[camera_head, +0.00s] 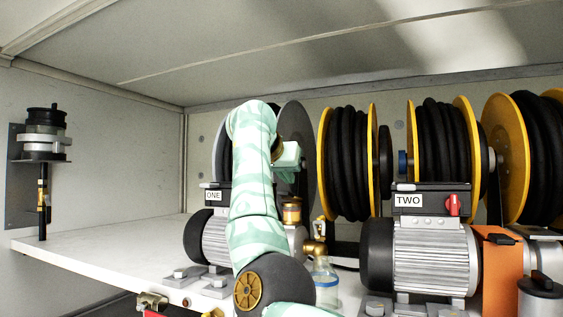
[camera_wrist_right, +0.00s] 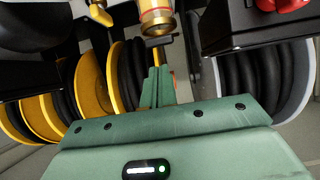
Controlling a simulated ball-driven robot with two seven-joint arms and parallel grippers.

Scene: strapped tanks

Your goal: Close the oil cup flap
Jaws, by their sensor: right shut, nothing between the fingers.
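The brass oil cup (camera_head: 291,210) stands on the motor marked ONE (camera_head: 214,240), just right of my right forearm in the head view. It also shows at the top of the right wrist view (camera_wrist_right: 156,14), where the picture looks upside down. A thin dark piece (camera_wrist_right: 160,40) lies across the cup's end; it may be the flap, and its angle is unclear. My right gripper (camera_head: 290,160) is above the cup. Its fingers (camera_wrist_right: 157,85) are shut, empty, and point toward the cup, apparently apart from it. My left gripper is not in view.
Hose reels (camera_head: 346,160) with yellow rims stand behind the motors. The motor marked TWO (camera_head: 420,255) is to the right. A brass fitting (camera_head: 315,247) and a clear jar (camera_head: 325,285) are close below the cup. The white shelf (camera_head: 110,245) is clear at left.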

